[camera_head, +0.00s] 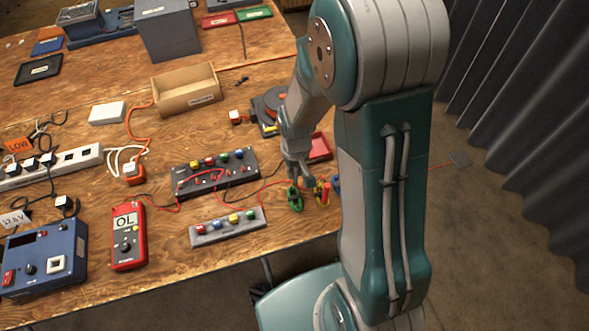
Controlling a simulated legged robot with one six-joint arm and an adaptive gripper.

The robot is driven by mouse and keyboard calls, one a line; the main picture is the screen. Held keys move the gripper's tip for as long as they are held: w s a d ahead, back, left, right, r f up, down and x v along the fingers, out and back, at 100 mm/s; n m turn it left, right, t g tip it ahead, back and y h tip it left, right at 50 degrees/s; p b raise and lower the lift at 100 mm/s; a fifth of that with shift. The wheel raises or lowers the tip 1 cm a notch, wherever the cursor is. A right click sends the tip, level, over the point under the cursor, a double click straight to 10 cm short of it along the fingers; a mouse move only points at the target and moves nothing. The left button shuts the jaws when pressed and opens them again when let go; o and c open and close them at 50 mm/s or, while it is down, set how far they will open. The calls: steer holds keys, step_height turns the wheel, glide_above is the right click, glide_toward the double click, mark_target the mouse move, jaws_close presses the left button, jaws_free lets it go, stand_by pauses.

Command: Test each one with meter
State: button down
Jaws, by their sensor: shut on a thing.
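A red meter (129,236) lies on the wooden table at the lower left, its display reading "OL". Red and black leads run from it toward a black strip (216,176) with coloured buttons on top. My gripper (296,183) is low near the table's right front edge, shut on a green ring-like piece (295,201). Yellow and red pieces (322,193) stand close to its right, with a bit of blue partly hidden behind my arm. The fingertips are small and hard to make out.
A blue power unit (45,258) and a white power strip (50,166) stand at left. Orange cords cross the table.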

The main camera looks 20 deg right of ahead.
steer(key=shift+a, duration=1.25)
steer(key=shift+d, duration=0.8)
steer(key=shift+a, duration=0.2)
steer(key=shift+d, duration=0.15)
steer(key=shift+f, duration=0.85)
stand_by(1.1)
steer(key=c, duration=0.5)
jaws_free()
steer(key=shift+c, duration=0.2)
steer(key=shift+o, duration=0.3)
